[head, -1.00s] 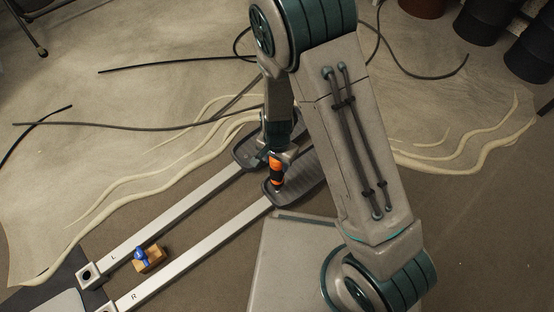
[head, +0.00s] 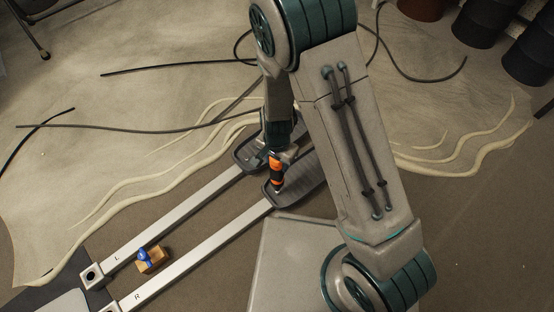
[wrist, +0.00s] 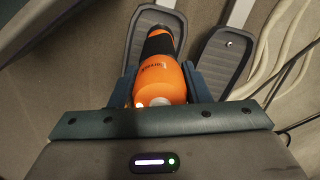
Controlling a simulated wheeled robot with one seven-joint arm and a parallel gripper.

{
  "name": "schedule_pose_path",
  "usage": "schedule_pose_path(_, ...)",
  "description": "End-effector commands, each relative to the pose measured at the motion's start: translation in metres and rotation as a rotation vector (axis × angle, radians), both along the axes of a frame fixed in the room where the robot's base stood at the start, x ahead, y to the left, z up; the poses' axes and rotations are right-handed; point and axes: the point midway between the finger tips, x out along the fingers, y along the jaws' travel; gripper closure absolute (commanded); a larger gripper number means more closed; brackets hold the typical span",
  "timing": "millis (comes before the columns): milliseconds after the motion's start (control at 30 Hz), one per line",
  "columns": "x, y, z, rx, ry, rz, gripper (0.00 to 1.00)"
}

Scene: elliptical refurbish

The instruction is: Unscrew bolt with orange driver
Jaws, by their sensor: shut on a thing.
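The orange and black driver (head: 276,171) stands roughly upright over the pedal of the rail marked R. My gripper (wrist: 160,88) is shut on the driver (wrist: 163,72), with a dark finger on each side of its orange body. In the wrist view the driver's black end points at the left-hand footplate (wrist: 150,25). Its tip and any bolt under it are hidden, so I cannot tell if they touch. A small bright bolt head (wrist: 229,43) shows on the other footplate (wrist: 222,60). That footplate also shows in the head view (head: 246,152), on the rail marked L.
A wooden block with a blue object (head: 150,260) sits between the two rails. Dark cables (head: 150,126) and pale root-like strands (head: 150,185) lie across the floor behind. Dark barrels (head: 530,55) stand at the top right.

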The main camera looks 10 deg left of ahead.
Motion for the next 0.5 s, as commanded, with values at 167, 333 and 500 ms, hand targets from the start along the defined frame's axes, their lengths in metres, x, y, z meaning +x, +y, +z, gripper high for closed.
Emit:
schedule_pose_path(167, -0.001, 0.000, 0.008, -0.001, 0.001, 0.000, 0.98)
schedule_pose_path(333, 0.000, 0.000, 0.015, 0.000, 0.000, 0.000, 0.98)
schedule_pose_path(500, 0.000, 0.000, 0.032, 0.001, 0.000, 0.000, 0.98)
